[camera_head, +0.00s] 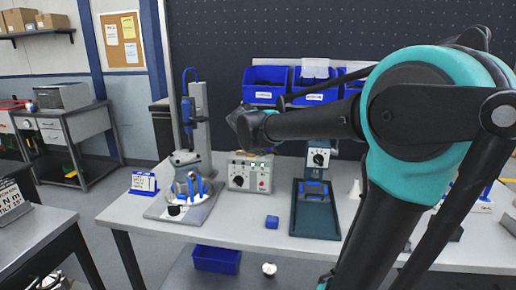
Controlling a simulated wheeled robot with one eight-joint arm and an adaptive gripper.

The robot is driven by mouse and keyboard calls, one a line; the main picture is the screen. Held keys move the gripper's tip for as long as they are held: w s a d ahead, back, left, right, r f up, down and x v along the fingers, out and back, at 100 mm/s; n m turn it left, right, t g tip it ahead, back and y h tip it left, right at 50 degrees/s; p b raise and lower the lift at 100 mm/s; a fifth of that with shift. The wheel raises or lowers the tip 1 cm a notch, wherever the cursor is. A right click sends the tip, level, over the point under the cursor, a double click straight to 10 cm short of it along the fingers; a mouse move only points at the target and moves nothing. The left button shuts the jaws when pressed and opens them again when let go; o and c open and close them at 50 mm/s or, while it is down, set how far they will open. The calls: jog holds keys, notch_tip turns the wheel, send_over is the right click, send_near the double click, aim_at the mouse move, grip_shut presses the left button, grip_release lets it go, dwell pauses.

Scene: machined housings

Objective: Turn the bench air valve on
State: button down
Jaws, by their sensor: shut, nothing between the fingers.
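My arm crosses the right half of the head view. Its dark end, my gripper (240,124), is in front of the pegboard, above the bench's back edge in the picture. It looks shut, with nothing held; the fingers are small and dark. I cannot pick out the bench air valve for sure. A round white knob-like part (268,268) shows below the bench's front edge, well below my gripper and apart from it. I cannot tell whether it is the valve or how it is set. My arm hides the right part of the bench.
Blue bins (267,85) hang behind. A blue bin (216,259) sits below.

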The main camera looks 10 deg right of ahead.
aim_at(265, 160)
jog(key=w, duration=0.1)
jog(key=w+d, duration=0.1)
jog(key=w, duration=0.1)
jog(key=shift+w+d+r, duration=0.1)
jog(key=shift+w+d, duration=0.1)
jog(key=shift+d, duration=0.1)
jog(key=shift+w+d+r, duration=0.1)
jog(key=shift+w+d, duration=0.35)
jog(key=shift+w, duration=0.2)
